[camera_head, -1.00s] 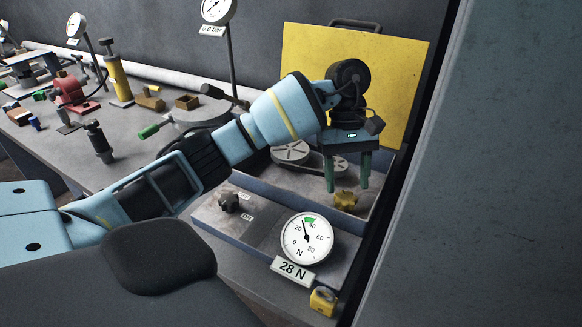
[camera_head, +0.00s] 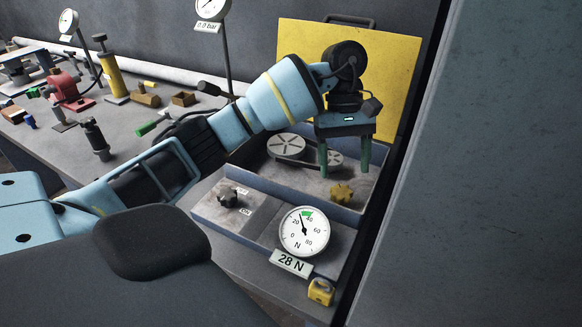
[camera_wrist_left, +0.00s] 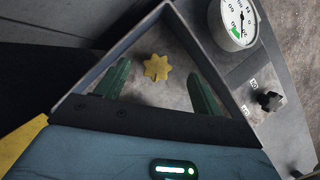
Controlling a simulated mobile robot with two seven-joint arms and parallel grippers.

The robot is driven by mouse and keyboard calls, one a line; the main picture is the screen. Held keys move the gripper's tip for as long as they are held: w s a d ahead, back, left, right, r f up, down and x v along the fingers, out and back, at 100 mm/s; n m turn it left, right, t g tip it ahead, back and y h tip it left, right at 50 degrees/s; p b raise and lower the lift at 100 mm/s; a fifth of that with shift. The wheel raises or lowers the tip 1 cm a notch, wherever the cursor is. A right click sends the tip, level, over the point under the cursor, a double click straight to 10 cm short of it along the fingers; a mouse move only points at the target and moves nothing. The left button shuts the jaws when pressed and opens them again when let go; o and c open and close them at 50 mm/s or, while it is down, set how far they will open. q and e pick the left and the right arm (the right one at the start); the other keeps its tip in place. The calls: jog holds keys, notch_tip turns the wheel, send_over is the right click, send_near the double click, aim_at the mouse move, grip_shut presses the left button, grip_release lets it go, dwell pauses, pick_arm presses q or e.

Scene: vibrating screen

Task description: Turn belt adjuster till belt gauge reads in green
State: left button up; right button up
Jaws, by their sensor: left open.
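The belt adjuster is a yellow star-shaped knob (camera_head: 341,193) in the tray behind the gauge. It also shows in the left wrist view (camera_wrist_left: 157,67), between and beyond my fingers. The round white belt gauge (camera_head: 304,231) has a green band near 40; its needle points left of that band, and its label (camera_head: 291,262) reads 28 N. The gauge shows in the wrist view (camera_wrist_left: 236,22) too. My left gripper (camera_head: 344,172) is open and points down above the yellow knob, apart from it. It also shows in the wrist view (camera_wrist_left: 160,92). My right gripper is not in view.
A black knob (camera_head: 228,197) sits on the panel left of the gauge. Belt pulleys (camera_head: 287,146) lie behind it. A yellow guard panel (camera_head: 380,60) stands at the back. A yellow padlock (camera_head: 321,291) is at the front. A dark wall closes off the right.

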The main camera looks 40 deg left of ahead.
pick_arm(q)
jog(key=p+v, duration=0.2)
jog(key=v, duration=0.4)
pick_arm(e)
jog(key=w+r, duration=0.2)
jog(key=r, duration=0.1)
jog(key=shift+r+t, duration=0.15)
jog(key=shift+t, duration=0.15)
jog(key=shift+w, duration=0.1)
